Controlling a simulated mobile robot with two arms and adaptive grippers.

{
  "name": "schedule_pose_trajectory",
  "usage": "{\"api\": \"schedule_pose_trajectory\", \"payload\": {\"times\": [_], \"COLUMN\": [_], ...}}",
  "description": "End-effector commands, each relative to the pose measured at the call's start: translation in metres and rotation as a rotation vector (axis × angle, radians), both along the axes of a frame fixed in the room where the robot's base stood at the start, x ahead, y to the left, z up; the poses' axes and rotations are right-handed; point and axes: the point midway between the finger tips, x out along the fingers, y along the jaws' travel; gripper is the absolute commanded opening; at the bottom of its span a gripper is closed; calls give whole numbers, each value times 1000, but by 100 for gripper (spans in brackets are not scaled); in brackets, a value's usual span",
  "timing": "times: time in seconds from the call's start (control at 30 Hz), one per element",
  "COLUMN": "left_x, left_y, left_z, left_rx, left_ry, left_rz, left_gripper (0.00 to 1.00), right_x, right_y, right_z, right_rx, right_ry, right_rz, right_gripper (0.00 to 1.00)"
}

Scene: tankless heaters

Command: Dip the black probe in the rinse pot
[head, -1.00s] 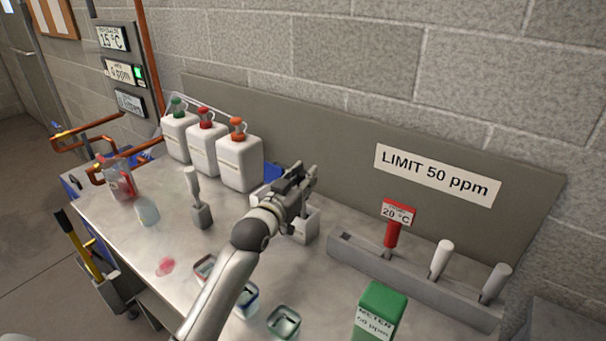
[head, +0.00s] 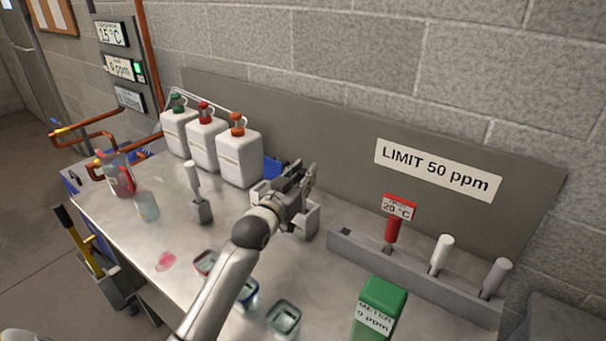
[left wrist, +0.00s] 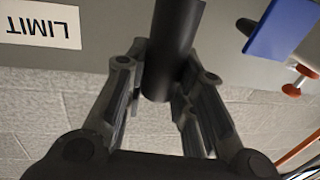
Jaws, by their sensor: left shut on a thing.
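My left gripper (head: 299,180) is over the middle of the bench, above a small grey-white block (head: 304,222). In the left wrist view the gripper is shut on a black cylinder (left wrist: 175,45), the black probe's handle. In the head view the gripper hides the probe, so I cannot tell whether its lower end is in the block. Small square pots stand toward the front edge: one with red (head: 205,262), one blue (head: 248,294), partly behind my arm, and one greenish (head: 283,317). I cannot tell which is the rinse pot. My right gripper is out of view.
A green meter (head: 379,309) stands front right. A grey rack (head: 420,275) at the right holds a red thermometer (head: 392,232) and two white-handled probes. A white-handled probe (head: 192,178) stands in a block at left. Three white jugs (head: 239,158) line the back.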

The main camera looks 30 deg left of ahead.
Motion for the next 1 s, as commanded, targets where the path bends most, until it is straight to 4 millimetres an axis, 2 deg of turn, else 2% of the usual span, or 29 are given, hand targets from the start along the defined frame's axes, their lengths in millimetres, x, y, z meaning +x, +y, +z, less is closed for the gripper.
{"api": "schedule_pose_trajectory", "payload": {"times": [1.0], "left_x": [0], "left_y": [0], "left_z": [-7], "left_rx": [0], "left_ry": [0], "left_rz": [0], "left_gripper": [1], "right_x": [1], "right_y": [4], "right_z": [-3], "right_rx": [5], "right_ry": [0], "right_rz": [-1], "right_gripper": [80]}}
